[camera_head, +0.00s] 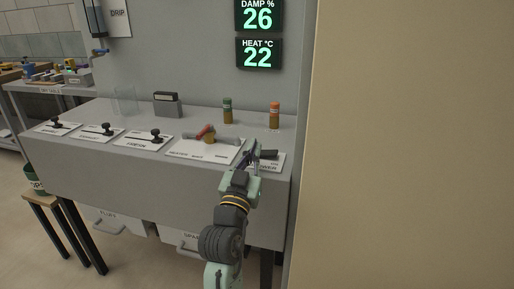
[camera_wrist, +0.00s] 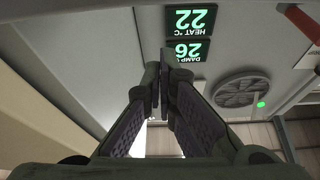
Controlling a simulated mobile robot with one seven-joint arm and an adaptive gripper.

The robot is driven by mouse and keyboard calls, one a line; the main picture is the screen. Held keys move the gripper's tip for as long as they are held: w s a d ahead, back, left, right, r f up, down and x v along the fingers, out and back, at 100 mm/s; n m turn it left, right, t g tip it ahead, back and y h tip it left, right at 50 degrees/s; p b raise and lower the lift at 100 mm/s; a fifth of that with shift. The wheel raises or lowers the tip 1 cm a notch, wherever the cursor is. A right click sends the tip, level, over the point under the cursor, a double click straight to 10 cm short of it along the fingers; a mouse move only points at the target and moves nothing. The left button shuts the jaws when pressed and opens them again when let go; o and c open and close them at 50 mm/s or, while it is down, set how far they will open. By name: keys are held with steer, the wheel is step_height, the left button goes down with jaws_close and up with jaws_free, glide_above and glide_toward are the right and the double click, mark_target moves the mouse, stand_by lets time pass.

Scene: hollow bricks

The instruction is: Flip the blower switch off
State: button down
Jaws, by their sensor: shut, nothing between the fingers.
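A white switch plate (camera_head: 277,164) sits at the right end of the grey bench, its label partly covered by my gripper. I take it for the blower plate, but cannot read the whole word. A dark piece shows by the fingers; I cannot tell whether it is the switch lever or a fingertip. My gripper (camera_head: 254,152) is at this plate, shut and empty, and I cannot tell if it touches it. In the wrist view my fingers (camera_wrist: 163,62) come together with nothing between them. A round fan (camera_wrist: 240,92) shows there with a lit green light (camera_wrist: 261,104).
Several lever plates (camera_head: 147,141) line the bench front to the left. A larger plate (camera_head: 205,150) with a red handle is just left of my gripper. Green (camera_head: 227,110) and orange (camera_head: 274,116) bottles stand behind. A beige wall (camera_head: 410,150) closes the right side. Displays read 26 and 22.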

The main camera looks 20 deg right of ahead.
steer(key=b+v, duration=0.1)
steer(key=v, duration=0.4)
steer(key=shift+s+f, duration=0.1)
steer(key=shift+s, duration=0.25)
